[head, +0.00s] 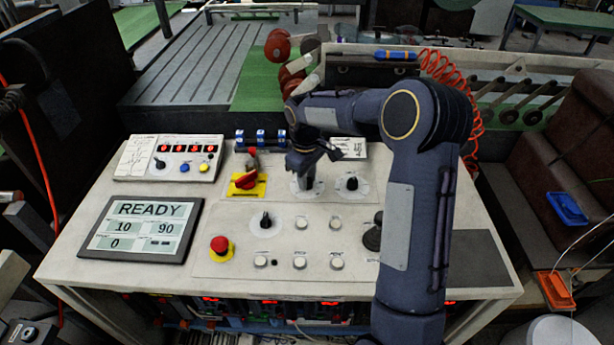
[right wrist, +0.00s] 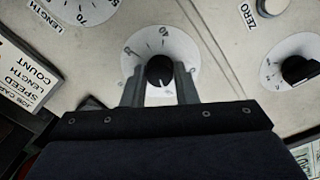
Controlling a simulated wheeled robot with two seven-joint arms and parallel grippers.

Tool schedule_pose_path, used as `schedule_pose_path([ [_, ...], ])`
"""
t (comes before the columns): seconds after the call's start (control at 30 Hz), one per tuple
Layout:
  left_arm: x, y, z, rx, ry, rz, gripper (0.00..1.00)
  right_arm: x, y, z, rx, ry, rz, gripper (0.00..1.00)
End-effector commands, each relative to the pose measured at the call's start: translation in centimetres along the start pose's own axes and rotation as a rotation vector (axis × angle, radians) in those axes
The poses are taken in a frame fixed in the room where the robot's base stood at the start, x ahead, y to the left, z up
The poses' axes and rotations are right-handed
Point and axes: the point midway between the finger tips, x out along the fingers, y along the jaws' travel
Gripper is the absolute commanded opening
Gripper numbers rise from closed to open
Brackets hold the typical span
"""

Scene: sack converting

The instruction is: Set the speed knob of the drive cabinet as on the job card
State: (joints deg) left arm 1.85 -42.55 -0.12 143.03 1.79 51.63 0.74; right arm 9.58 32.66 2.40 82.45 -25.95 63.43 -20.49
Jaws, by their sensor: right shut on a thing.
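My right gripper (right wrist: 160,88) is shut on a round black knob (right wrist: 160,70), one finger on each side. The knob stands on a white dial (right wrist: 133,55) with a printed scale; gripper and fingers hide part of the dial, and I cannot read its name. In the head view my right gripper (head: 307,178) reaches down onto this dial on the cabinet top. The job card (right wrist: 25,72) lies at left in the right wrist view, with the words length, speed and count; its values are not readable. The drive cabinet's screen (head: 142,228) reads READY, 10, 90 and 0. My left gripper is not in view.
A black knob (head: 352,184) stands just right of the gripper, another (head: 265,221) at lower left. A red switch (head: 244,181) on a yellow plate and a red stop button (head: 220,245) are to the left. Several white buttons sit in front. A dial marked length (right wrist: 82,8) is nearby.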

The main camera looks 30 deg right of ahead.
Motion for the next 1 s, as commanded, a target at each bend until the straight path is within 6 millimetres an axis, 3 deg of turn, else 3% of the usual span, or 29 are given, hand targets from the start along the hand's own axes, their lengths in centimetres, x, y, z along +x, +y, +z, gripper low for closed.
schedule_pose_path([
  [0.47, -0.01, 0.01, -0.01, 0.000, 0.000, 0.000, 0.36, -0.13, 0.09, -0.09, -0.010, 0.005, 0.003, 0.04],
  [0.5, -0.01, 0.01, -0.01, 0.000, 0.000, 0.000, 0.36, -0.13, 0.08, -0.09, -0.010, 0.005, 0.003, 0.31],
  [0.63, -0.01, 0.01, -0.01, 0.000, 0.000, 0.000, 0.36, -0.09, 0.06, -0.07, -0.010, 0.004, 0.002, 0.48],
  [1.0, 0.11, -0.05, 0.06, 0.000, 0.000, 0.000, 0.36, -0.72, 0.06, -0.09, -0.010, 0.004, 0.003, 0.48],
])
